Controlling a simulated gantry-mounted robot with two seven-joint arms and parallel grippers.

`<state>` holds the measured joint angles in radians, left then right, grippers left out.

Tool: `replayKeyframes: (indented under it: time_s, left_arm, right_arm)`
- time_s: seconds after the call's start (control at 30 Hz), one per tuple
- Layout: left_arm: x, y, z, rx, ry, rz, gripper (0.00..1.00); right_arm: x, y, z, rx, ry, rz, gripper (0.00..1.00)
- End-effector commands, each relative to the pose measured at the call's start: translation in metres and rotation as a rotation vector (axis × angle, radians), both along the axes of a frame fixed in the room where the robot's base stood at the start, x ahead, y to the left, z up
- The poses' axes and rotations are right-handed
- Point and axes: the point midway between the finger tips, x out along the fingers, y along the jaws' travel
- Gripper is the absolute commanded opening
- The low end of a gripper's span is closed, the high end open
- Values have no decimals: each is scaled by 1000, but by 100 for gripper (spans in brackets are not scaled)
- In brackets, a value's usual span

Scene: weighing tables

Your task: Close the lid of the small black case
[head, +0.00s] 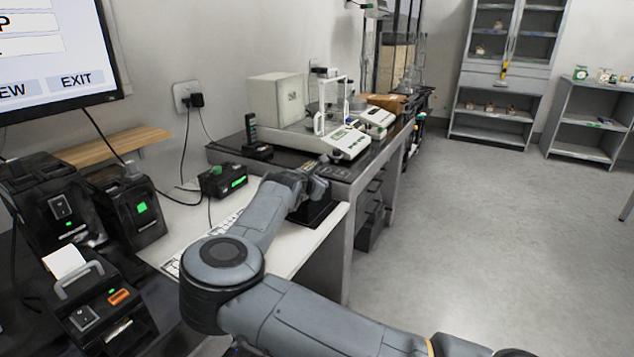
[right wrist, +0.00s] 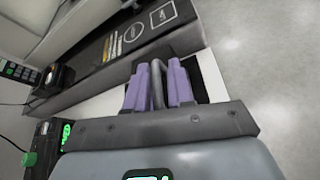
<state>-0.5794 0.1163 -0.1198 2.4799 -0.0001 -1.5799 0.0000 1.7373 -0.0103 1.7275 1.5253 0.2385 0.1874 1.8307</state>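The small black case (head: 313,214) sits on the white desk in the head view, partly hidden behind my right arm and gripper. It shows as a dark shape behind the fingers in the right wrist view (right wrist: 201,90); how far its lid stands open is not clear. My right gripper (head: 312,178) is right at the case, over its far side. In the right wrist view its two purple fingers (right wrist: 158,82) stand apart, with a grey curved bar between them. I see no firm hold on anything. Whether the fingers touch the lid is hidden. My left gripper is not in view.
A black box with a green display (head: 222,180) and a keyboard (head: 205,240) lie left of the case. A dark bench (head: 340,172) with white balances (head: 345,143) stands behind. Printers (head: 128,207) fill the left. Open floor (head: 470,240) is at right.

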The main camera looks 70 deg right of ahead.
Motion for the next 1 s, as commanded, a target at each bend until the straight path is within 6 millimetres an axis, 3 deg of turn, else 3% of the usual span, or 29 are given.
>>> replayKeyframes:
  time_s: [0.47,1.0]
  left_arm:
    - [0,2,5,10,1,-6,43]
    - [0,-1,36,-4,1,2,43]
  right_arm:
    - [1,9,6,-1,1,1,21]
    - [5,85,38,1,2,0,21]
